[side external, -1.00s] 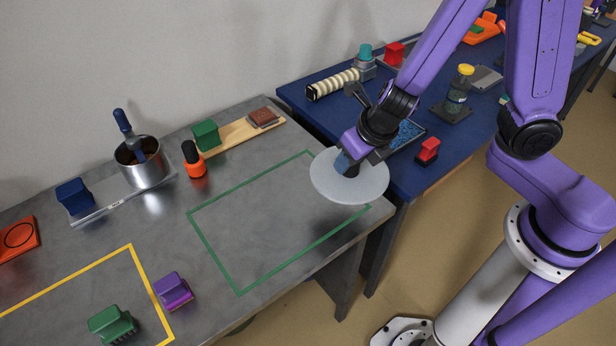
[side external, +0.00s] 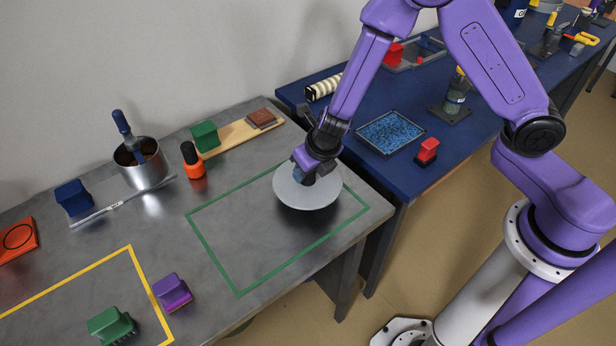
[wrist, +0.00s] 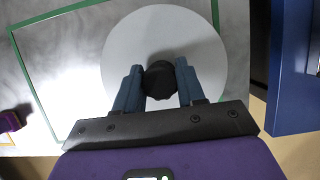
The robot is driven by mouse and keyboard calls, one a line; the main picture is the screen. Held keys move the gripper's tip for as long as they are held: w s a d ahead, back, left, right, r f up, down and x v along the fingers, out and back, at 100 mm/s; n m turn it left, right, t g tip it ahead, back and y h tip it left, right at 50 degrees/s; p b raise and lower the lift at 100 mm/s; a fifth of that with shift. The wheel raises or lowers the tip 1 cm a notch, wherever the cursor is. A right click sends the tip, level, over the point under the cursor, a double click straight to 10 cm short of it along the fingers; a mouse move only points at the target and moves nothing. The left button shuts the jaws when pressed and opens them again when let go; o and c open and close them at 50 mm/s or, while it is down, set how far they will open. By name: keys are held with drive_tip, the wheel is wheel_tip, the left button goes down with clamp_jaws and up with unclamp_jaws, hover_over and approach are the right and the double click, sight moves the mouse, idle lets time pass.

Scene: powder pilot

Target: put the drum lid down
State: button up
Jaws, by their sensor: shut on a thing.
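The drum lid (side external: 306,196) is a pale grey round disc with a dark knob in its middle. It also shows in the wrist view (wrist: 205,45), where the dark knob (wrist: 160,80) sits between the fingers. My gripper (side external: 310,175) is shut on the knob from above. The lid hangs over the right part of the green outlined rectangle (side external: 212,258) on the grey bench, with a shadow on the bench below it. It seems to be a little above the surface.
An orange bottle with a black cap (side external: 194,162) and a wooden board (side external: 240,134) stand behind the outline. A steel pot (side external: 146,170) is further left, and a purple block (side external: 172,292) is at the left front. The blue table (side external: 395,180) adjoins on the right. Most of the outlined area is bare.

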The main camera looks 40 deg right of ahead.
sight(308, 179)
drive_tip(key=shift+f, duration=1.5)
drive_tip(key=o, duration=1.1)
drive_tip(key=shift+f, duration=0.15)
drive_tip(key=shift+s+r, duration=0.15)
drive_tip(key=shift+r, duration=0.5)
drive_tip(key=v, duration=1.1)
drive_tip(key=shift+s, duration=0.1)
